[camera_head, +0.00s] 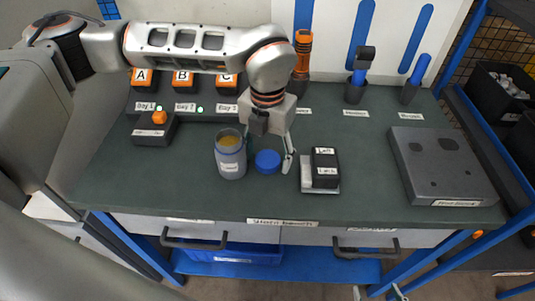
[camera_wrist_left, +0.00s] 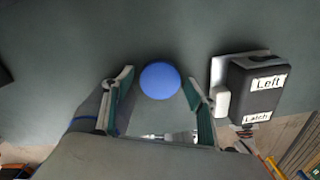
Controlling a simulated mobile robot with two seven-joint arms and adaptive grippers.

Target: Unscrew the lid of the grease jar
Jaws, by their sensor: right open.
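The grease jar (camera_head: 231,160) stands upright and open on the bench, with tan grease showing inside. Its grey-blue side (camera_wrist_left: 88,112) shows behind a finger in the left wrist view. The blue lid (camera_head: 268,161) is off the jar and lies on the bench just right of it. My left gripper (camera_head: 270,152) points down over the lid. In the left wrist view its fingers are apart, with the lid (camera_wrist_left: 160,80) between or just beyond the tips and gaps on both sides. My right gripper (camera_head: 380,293) shows only its open fingertips at the bottom edge.
A black latch box (camera_head: 325,165) on a pale plate stands close right of the left gripper. A grey fixture plate (camera_head: 440,165) lies at the right. A dark box with an orange button (camera_head: 153,128) stands left of the jar. The front middle of the bench is clear.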

